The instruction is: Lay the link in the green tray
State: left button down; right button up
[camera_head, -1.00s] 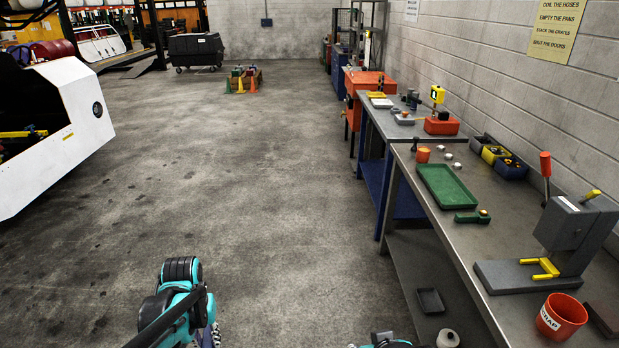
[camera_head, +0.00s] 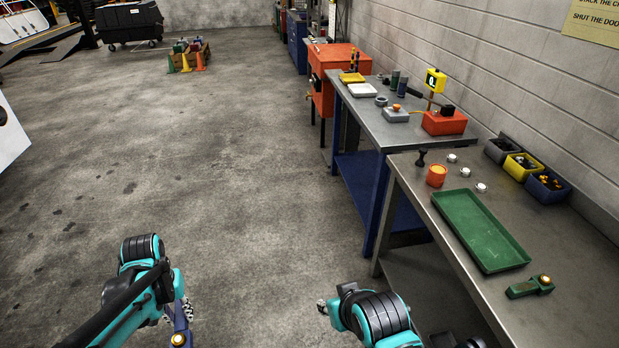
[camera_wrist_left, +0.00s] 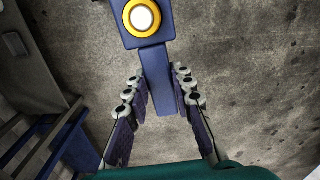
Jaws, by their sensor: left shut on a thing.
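The link, a blue bar with a round yellow-and-white button on a block at its end, shows in the left wrist view (camera_wrist_left: 155,65). My left gripper (camera_wrist_left: 160,100) is shut on its narrow part. In the head view the link (camera_head: 180,322) hangs at the lower left over the floor, well left of the bench. The green tray (camera_head: 447,208) lies on the near bench and its inside looks empty. My right arm is at the bottom centre, left of the bench; its gripper (camera_head: 325,307) shows only in small part, so its jaws are unclear.
A green part with a brass knob (camera_head: 530,287) lies just in front of the tray on the near bench (camera_head: 400,178). An orange cup (camera_head: 436,176), white caps and bins (camera_head: 547,187) stand behind it.

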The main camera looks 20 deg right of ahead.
aim_at(475, 230)
jog(key=i+z, duration=0.2)
jog(key=i, duration=0.3)
jog(key=i+j+z, duration=0.15)
jog(key=i, duration=0.35)
jog(key=i+j+z, duration=0.2)
jog(key=i, duration=0.25)
jog(key=z, duration=2.1)
